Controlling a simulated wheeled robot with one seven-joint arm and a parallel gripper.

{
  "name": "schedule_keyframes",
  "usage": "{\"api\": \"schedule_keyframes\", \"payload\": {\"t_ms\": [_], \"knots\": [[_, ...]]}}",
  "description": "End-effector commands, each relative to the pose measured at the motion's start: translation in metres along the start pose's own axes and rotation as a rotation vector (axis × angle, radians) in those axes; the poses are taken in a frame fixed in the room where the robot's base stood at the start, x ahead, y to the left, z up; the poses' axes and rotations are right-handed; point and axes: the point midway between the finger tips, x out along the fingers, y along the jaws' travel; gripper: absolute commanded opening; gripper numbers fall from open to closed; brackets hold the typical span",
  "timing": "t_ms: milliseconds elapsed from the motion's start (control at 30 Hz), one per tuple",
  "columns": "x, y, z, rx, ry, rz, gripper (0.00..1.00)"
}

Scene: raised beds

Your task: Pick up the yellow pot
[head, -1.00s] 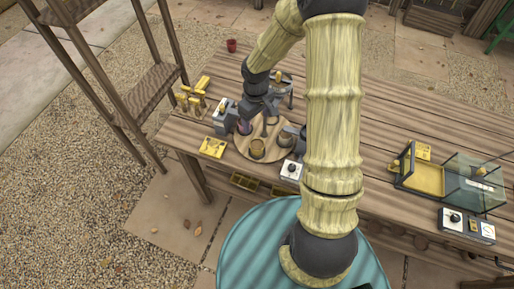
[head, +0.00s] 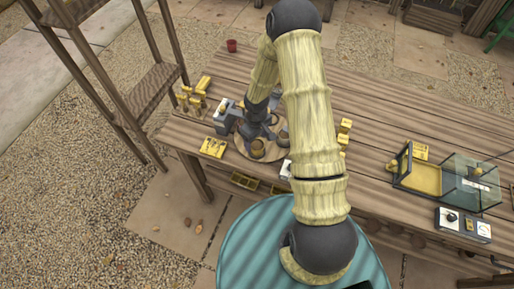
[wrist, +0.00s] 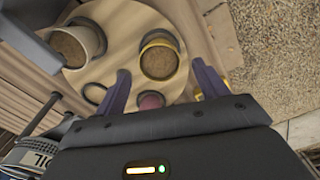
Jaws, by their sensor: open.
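The yellow pot (wrist: 160,57), filled with brown soil, stands upright on a round wooden board (wrist: 120,22) in the wrist view. In the head view it appears as a small brownish pot (head: 257,148) near the board's front. My gripper (wrist: 161,70) is open, its two purple fingers apart on either side of the line to the pot. The pot is just beyond the fingertips, and nothing is between the jaws at their tips. In the head view my gripper (head: 256,130) hangs over the board, partly hidden by my arm.
A pale grey soil-filled pot (wrist: 78,45) stands left of the yellow pot. A pinkish round thing (wrist: 150,100) and a dark ring (wrist: 95,92) are close to the fingers. Yellow blocks (head: 190,100), a yellow tray (head: 213,147) and a glass case (head: 470,182) are on the wooden table (head: 390,120).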

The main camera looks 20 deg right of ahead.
Motion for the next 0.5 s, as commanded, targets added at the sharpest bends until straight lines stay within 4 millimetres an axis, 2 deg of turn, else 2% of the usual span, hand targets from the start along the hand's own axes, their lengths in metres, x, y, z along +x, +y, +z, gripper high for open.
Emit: {"api": "schedule_keyframes", "payload": {"t_ms": [233,500], "knots": [[0.008,-0.001,0.001,0.000,-0.002,-0.001,0.72],[0.040,-0.002,0.004,0.000,-0.003,-0.001,0.72]]}}
